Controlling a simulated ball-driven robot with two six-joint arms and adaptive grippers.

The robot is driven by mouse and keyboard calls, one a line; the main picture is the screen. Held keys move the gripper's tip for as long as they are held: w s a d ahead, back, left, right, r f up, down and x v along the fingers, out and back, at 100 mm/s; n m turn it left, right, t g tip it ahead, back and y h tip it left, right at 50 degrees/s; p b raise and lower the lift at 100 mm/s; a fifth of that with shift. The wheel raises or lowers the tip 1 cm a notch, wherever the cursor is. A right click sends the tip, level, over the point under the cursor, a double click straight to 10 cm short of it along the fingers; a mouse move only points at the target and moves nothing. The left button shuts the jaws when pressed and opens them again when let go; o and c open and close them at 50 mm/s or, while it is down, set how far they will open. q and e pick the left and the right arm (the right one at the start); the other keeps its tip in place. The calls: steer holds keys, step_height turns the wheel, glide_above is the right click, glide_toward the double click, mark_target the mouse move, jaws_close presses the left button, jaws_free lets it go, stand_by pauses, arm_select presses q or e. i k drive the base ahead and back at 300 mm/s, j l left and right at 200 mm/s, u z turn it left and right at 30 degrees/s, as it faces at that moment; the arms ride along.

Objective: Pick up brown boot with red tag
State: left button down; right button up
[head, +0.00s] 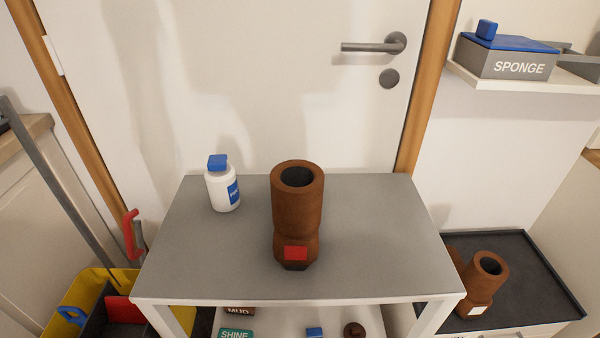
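A brown boot with a red tag (297,220) stands upright on the grey top of a small table (370,240), near the middle. Its open shaft faces up and the red tag (295,253) is on the toe side facing me. Nothing touches the boot. Neither of my grippers shows in the head view.
A white bottle with a blue cap (222,185) stands left of the boot. A brown boot with a white tag (482,285) is on a dark tray (535,270) at the right. A yellow caddy (90,290) is at the left. The tabletop's right side is clear.

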mark_target(298, 186)
steer(key=l+u, duration=0.1)
steer(key=u, duration=0.35)
steer(key=l+u, duration=0.1)
steer(key=u, duration=0.3)
steer(key=k+u, duration=0.1)
steer(key=u, duration=0.35)
steer(key=l+u, duration=0.1)
steer(key=u, duration=0.3)
steer(key=k+l, duration=0.2)
steer(key=k, duration=0.2)
steer(key=k+l, duration=0.2)
steer(key=k, duration=0.2)
steer(key=i, duration=0.5)
steer(key=u, duration=0.05)
